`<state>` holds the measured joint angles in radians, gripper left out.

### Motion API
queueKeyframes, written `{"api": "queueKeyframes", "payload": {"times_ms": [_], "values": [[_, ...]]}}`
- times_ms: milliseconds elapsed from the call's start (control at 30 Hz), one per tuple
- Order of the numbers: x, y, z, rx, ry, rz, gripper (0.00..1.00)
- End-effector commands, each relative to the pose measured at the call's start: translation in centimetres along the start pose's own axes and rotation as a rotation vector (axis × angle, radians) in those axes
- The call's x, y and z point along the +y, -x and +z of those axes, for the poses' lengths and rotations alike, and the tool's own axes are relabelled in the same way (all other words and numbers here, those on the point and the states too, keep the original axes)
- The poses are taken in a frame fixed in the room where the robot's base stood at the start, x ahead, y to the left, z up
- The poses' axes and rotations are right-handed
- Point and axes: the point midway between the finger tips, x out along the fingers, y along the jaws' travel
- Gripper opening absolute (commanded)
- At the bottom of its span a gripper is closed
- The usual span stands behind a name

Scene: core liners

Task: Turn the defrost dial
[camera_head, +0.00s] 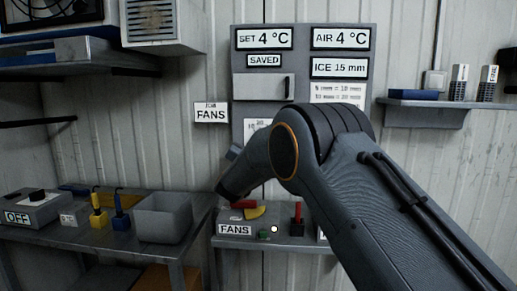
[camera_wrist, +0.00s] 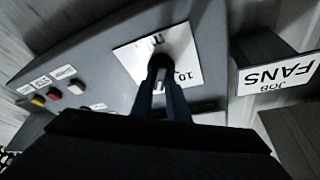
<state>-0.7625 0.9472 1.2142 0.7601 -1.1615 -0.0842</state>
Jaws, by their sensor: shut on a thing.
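The defrost dial (camera_wrist: 173,42) is a dark round knob on a white scale plate (camera_wrist: 131,60) with numbers, seen in the wrist view on the grey control panel. My gripper (camera_wrist: 163,76) is at the dial, its two narrow fingers shut on the knob. The fingers cover part of the knob and scale, so I cannot read the dial's setting. In the head view the scale plate (camera_head: 256,126) shows partly on the grey panel (camera_head: 305,88), and my arm hides the dial.
The panel displays read SET 4 °C, AIR 4 °C, SAVED and ICE 15 mm. A JOB FANS sign (camera_head: 211,112) hangs left of the panel. Below it is a FANS box (camera_head: 244,228) with coloured levers. A grey bin (camera_head: 163,217) stands on the left bench.

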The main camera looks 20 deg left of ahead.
Motion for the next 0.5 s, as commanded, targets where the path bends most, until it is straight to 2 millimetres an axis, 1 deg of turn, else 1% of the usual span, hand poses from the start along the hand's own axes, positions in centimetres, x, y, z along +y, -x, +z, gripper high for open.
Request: {"api": "queueKeyframes", "payload": {"times_ms": [200,500], "values": [[-0.09,-0.02,0.07,0.000,-0.134,0.054,0.00],[-0.16,0.00,0.01,0.000,-0.231,0.095,0.00]]}}
